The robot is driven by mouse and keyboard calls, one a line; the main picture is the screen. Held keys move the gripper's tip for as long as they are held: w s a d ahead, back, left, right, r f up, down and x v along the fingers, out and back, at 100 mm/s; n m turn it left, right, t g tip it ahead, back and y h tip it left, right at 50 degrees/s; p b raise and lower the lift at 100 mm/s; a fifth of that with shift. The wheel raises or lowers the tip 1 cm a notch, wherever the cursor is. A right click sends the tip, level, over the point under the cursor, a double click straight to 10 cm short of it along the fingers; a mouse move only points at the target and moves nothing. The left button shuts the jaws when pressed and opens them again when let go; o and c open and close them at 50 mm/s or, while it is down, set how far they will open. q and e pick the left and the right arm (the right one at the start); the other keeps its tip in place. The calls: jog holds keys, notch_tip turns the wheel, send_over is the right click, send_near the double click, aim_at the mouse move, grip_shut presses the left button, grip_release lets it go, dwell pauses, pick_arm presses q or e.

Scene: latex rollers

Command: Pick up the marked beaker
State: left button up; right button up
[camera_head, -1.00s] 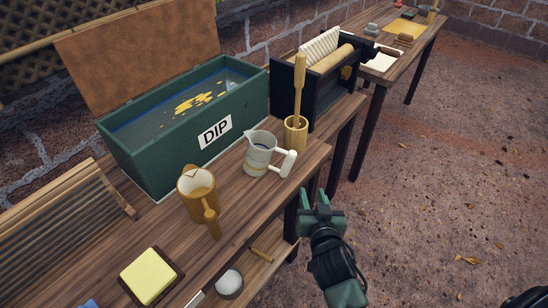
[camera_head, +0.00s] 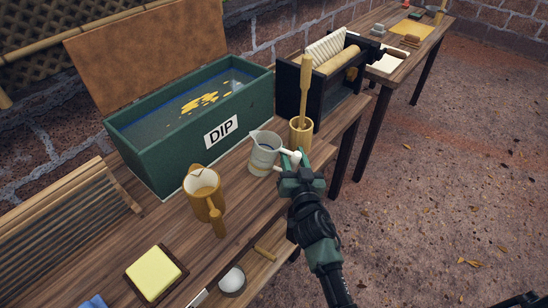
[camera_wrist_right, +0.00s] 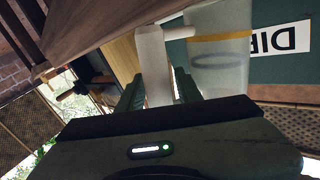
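The marked beaker (camera_head: 262,158) is a pale grey jug with a coloured band and a white handle. It stands upright on the wooden bench in front of the DIP tank. My right gripper (camera_head: 292,162) is at its handle side, with its fingers spread. In the right wrist view, the white handle (camera_wrist_right: 154,62) lies between the two green fingers (camera_wrist_right: 158,88), and the beaker's body (camera_wrist_right: 218,55) with a yellow band and an oval mark is just beyond. The fingers do not look closed on the handle. My left gripper is out of view.
The green DIP tank (camera_head: 170,160) and a black roller frame (camera_head: 325,98) are behind. A yellow pad (camera_head: 154,273) lies at the front.

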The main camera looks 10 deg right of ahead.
jog(key=shift+w, duration=0.55)
jog(key=shift+s, duration=0.1)
jog(key=shift+c, duration=0.3)
grip_shut()
jog(key=shift+r, duration=0.1)
